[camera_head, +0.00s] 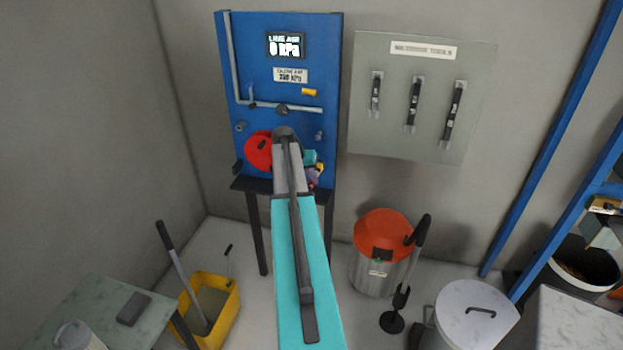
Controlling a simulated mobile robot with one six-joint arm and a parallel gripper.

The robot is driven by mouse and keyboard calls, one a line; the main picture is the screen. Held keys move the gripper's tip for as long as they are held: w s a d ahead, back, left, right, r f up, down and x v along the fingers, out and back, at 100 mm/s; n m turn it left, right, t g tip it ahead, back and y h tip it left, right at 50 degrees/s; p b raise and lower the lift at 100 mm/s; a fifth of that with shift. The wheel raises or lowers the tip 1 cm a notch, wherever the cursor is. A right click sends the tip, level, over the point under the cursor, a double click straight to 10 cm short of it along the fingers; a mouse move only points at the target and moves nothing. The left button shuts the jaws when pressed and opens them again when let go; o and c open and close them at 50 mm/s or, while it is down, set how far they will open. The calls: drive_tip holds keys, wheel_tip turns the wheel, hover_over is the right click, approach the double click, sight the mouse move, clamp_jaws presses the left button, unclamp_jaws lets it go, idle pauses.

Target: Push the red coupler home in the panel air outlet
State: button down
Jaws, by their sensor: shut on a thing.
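The blue panel (275,60) stands against the back wall. Its display (286,45) reads 0 kPa under a line-air heading, and a label (290,75) below it appears to read 350 kPa. My arm reaches up to the panel's lower half. Only small teal, yellow and purplish parts of my gripper end (314,176) show beside the arm, at the panel's lower right. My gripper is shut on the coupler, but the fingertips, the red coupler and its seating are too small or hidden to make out. A small fitting (319,136) on the right may be the air outlet.
A red disc (257,151), perhaps a hose reel, is left of my arm. A grey pipe and yellow handle (309,92) are above. A tool board (421,100) hangs at right. A red-lidded bin (383,235) and yellow bucket (212,310) stand on the floor below.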

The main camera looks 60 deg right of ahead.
drive_tip(key=shift+s+a, duration=0.25)
drive_tip(key=shift+a, duration=0.55)
drive_tip(key=shift+s+a, duration=0.2)
drive_tip(key=shift+a, duration=0.6)
drive_tip(key=shift+s+a+b, duration=0.25)
drive_tip(key=shift+s+a, duration=0.05)
drive_tip(key=shift+a, duration=0.65)
drive_tip(key=shift+s+a+b, duration=0.2)
drive_tip(key=shift+s+a, duration=0.1)
drive_tip(key=shift+a, duration=0.6)
drive_tip(key=shift+t, duration=0.3)
drive_tip(key=w+a+r+t+y+b, duration=0.2)
drive_tip(key=w+a+r+t+b, duration=0.15)
drive_tip(key=w+a+t, duration=0.3)
drive_tip(key=s+d+r+m+t+y+b, duration=0.1)
drive_tip(key=s+d+r+m+t+b, duration=0.1)
drive_tip(key=s+d+r+t+b, duration=0.2)
drive_tip(key=s+d+r+b, duration=0.1)
drive_tip(key=s+d+r, duration=0.2)
drive_tip(key=s+r, duration=0.2)
drive_tip(key=shift+d+r, duration=0.2)
drive_tip(key=shift+r, duration=0.75)
